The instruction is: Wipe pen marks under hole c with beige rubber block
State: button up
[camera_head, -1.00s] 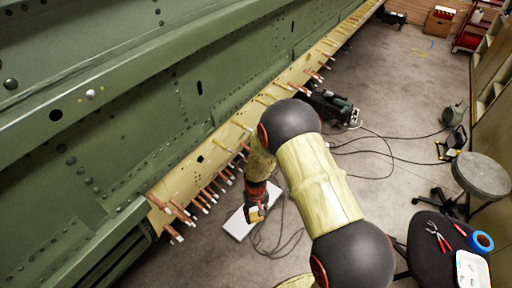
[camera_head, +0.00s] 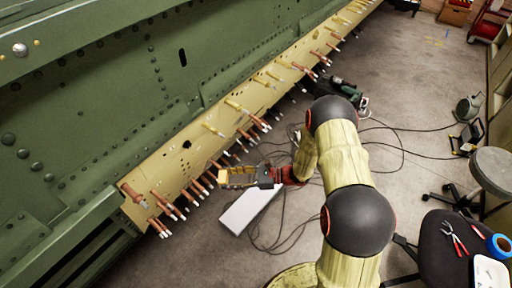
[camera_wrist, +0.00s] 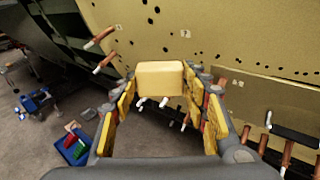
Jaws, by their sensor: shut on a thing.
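The beige rubber block (camera_wrist: 160,78) is between the fingers of my gripper (camera_wrist: 160,112), held at their tips in the wrist view. My gripper (camera_head: 236,177) is shut on it, just off the lower edge of the yellow fuselage panel (camera_head: 186,128) in the head view. In the wrist view the panel (camera_wrist: 230,40) stands ahead, with rows of dark holes and small letter labels. I cannot read the labels surely, so I cannot tell which hole is c. No pen marks can be made out. The block hides part of the panel behind it.
Copper-coloured clamp pins (camera_head: 168,205) stick out along the panel's lower edge, several close to my gripper. A white board (camera_head: 250,208) and cables lie on the floor. A stool (camera_head: 450,245) with pliers and blue tape stands at the right. A blue bin (camera_wrist: 74,146) shows lower left.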

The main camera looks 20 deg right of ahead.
jog(key=w+d+r+m+t+h+b, duration=0.1)
jog(key=w+d+r+m+t+h, duration=0.15)
jog(key=w+d+m+t, duration=0.3)
jog(key=w+d+r+m+t+h+b, duration=0.1)
jog(key=w+d+r+m+t+b, duration=0.2)
jog(key=d+t, duration=0.4)
jog(key=shift+n+g, duration=0.55)
jog(key=shift+n, duration=0.2)
jog(key=shift+w+a+r+p, duration=0.15)
jog(key=shift+w+a+r, duration=0.2)
jog(key=shift+w, duration=0.65)
jog(key=shift+w+a+r+p, duration=0.2)
jog(key=shift+w+a, duration=0.15)
jog(key=shift+w, duration=0.6)
jog(key=shift+w+a+r+p, duration=0.15)
jog(key=shift+w+a+r, duration=0.2)
jog(key=shift+w, duration=0.65)
jog(key=shift+x, duration=0.9)
